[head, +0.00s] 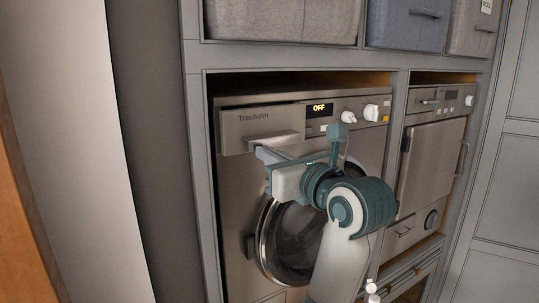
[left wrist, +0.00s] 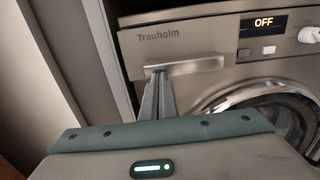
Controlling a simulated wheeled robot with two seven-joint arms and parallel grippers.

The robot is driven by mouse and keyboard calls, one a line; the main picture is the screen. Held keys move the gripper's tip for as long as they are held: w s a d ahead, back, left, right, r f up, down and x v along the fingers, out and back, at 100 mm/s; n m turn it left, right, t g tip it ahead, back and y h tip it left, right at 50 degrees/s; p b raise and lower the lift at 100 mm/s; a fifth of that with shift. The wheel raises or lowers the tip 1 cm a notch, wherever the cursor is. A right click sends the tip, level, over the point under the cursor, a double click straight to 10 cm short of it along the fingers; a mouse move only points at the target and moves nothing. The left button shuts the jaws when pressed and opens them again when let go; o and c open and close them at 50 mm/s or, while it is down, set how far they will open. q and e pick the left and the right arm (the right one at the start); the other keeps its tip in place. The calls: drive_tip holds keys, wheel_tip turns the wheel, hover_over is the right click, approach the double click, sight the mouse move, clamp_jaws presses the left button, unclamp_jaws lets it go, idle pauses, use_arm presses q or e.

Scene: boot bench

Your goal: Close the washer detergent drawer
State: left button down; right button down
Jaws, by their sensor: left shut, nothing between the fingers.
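The washer (head: 232,190) stands in a grey cabinet frame. Its detergent drawer (head: 248,120), marked "Trauholm", is at the top left of its front and appears to stand out from the control panel. The drawer has a pale bar handle (head: 276,138); in the left wrist view the drawer front (left wrist: 150,48) and handle (left wrist: 190,66) also show. My left gripper (head: 259,151) is shut and empty, its fingertips at the lower left part of the handle. In the left wrist view the fingertips (left wrist: 158,75) overlap the handle's lower edge; contact is unclear. My right gripper is not in view.
The washer's round door (head: 290,240) is below the drawer, partly hidden by my left arm. An "OFF" display (head: 319,108) and knobs (head: 371,112) are to the right. A second appliance (head: 432,165) stands at the right. Fabric bins (head: 280,20) sit above.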

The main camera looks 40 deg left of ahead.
sight(246, 120)
use_arm(q)
drive_tip(key=b+x, duration=0.1)
drive_tip(key=x, duration=0.3)
drive_tip(key=shift+f+b, duration=0.1)
drive_tip(key=shift+b, duration=0.25)
drive_tip(key=shift+d+r, duration=0.1)
drive_tip(key=shift+r, duration=0.1)
drive_tip(key=shift+d, duration=0.1)
